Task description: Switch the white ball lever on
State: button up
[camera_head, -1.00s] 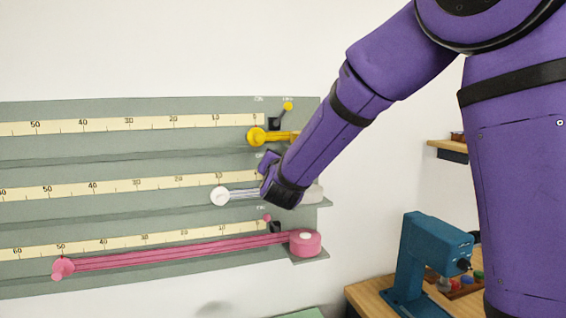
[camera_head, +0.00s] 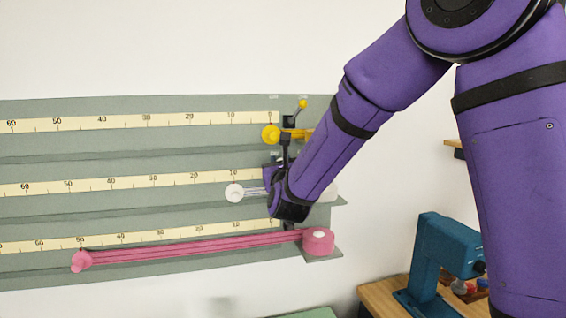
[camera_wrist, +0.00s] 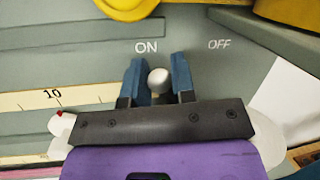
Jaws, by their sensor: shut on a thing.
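The white ball (camera_wrist: 158,80) of the lever shows in the wrist view, between the two blue fingers of my gripper (camera_wrist: 160,73). My gripper is shut on it. The ball lies just below and slightly right of the ON label (camera_wrist: 146,46), and well left of the OFF label (camera_wrist: 219,44). The lever's stem is hidden behind the ball and my gripper. In the head view my gripper (camera_head: 277,184) is at the right end of the middle row, and the white ball is hidden behind it.
A white round knob (camera_head: 234,192) is left of my gripper on the middle row. A yellow knob (camera_head: 270,134) and yellow lever ball (camera_head: 303,104) are above. A pink band (camera_head: 190,249) runs below to a pink drum (camera_head: 318,240). A blue machine (camera_head: 432,262) stands at lower right.

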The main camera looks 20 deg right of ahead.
jog(key=shift+a+f, duration=0.15)
jog(key=shift+f, duration=0.05)
grip_shut()
jog(key=o, duration=0.9)
grip_release()
jog(key=v, duration=1.1)
jog(key=shift+r, duration=0.1)
